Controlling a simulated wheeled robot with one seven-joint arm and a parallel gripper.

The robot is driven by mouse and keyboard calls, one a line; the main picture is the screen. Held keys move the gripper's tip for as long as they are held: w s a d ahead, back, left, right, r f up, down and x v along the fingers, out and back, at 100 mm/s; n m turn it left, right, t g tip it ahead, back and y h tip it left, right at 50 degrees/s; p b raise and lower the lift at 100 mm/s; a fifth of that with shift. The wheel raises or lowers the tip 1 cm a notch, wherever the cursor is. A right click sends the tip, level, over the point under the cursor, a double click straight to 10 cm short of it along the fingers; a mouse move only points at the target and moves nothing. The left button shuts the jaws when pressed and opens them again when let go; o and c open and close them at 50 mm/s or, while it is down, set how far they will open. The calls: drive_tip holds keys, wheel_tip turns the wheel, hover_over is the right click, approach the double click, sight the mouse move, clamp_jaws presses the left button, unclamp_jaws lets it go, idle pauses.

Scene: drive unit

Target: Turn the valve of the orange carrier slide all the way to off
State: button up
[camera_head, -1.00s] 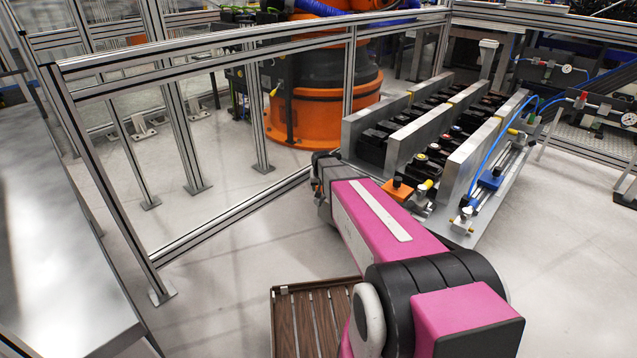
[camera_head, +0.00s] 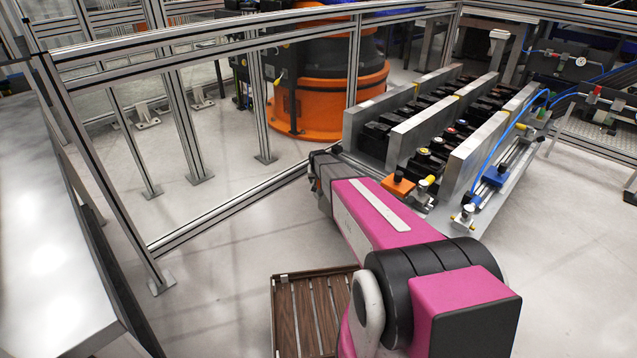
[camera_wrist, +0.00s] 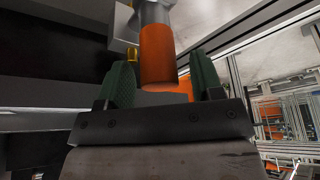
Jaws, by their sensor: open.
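In the head view the orange carrier slide (camera_head: 398,184) is a small orange block with a dark knob on top, at the near end of the rail fixture. A yellow-tipped silver fitting (camera_head: 424,186) stands just right of it. In the wrist view my gripper (camera_wrist: 162,76) is open, with its two green fingers apart. An orange cylinder (camera_wrist: 157,55) with a silver upper part shows between the fingers; I cannot tell whether they touch it or whether it is the valve handle. My arm hides the gripper in the head view.
Upright metal plates (camera_head: 420,132) with rows of black parts stand behind the slide. A blue hose (camera_head: 500,135) arches on the right. A metal-framed fence (camera_head: 240,208) runs along the left. A brown slatted crate (camera_head: 283,318) sits below my arm. Open floor lies at right.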

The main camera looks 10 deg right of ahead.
drive_tip(key=shift+x, duration=1.05)
clamp_jaws()
drive_tip(key=shift+d, duration=0.1)
